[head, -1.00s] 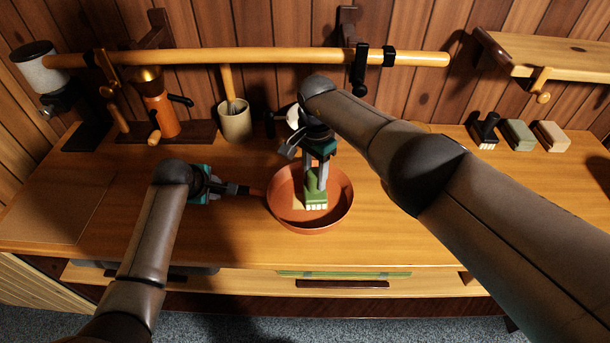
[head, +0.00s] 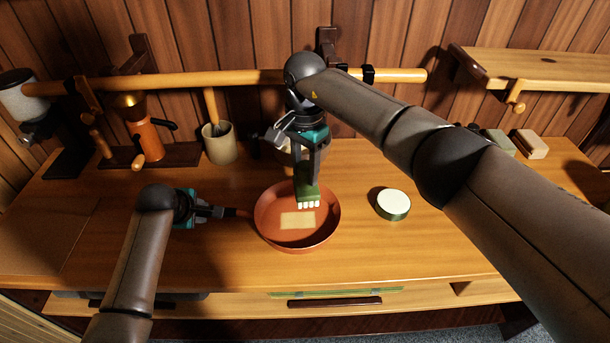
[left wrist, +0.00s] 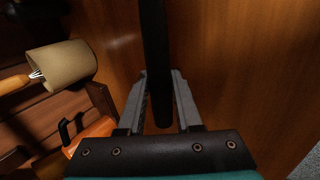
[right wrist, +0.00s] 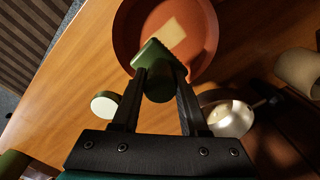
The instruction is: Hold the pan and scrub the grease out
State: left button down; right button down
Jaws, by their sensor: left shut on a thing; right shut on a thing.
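The orange-brown round pan (head: 268,217) sits on the wooden counter, with a pale tan grease patch (head: 297,220) on its floor. My left gripper (head: 222,212) is shut on the pan's handle (head: 243,213), which shows as a dark bar (left wrist: 154,60) in the left wrist view. My right gripper (head: 304,178) is shut on a green scrub brush (head: 306,191) with white bristles pointing down. The brush is over the pan's back part, behind the patch; I cannot tell whether it touches. The right wrist view also shows the brush (right wrist: 150,56) beside the patch (right wrist: 171,33).
A round green tin with a white top (head: 393,204) stands right of the pan. A shiny bowl (right wrist: 232,118) is behind it, partly hidden. A utensil cup (head: 220,145) and an orange grinder (head: 146,135) stand at the back left. A wooden rail (head: 200,83) crosses the wall.

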jog(key=shift+s+a, duration=0.1)
dwell(0.7)
jog(key=shift+s, duration=0.2)
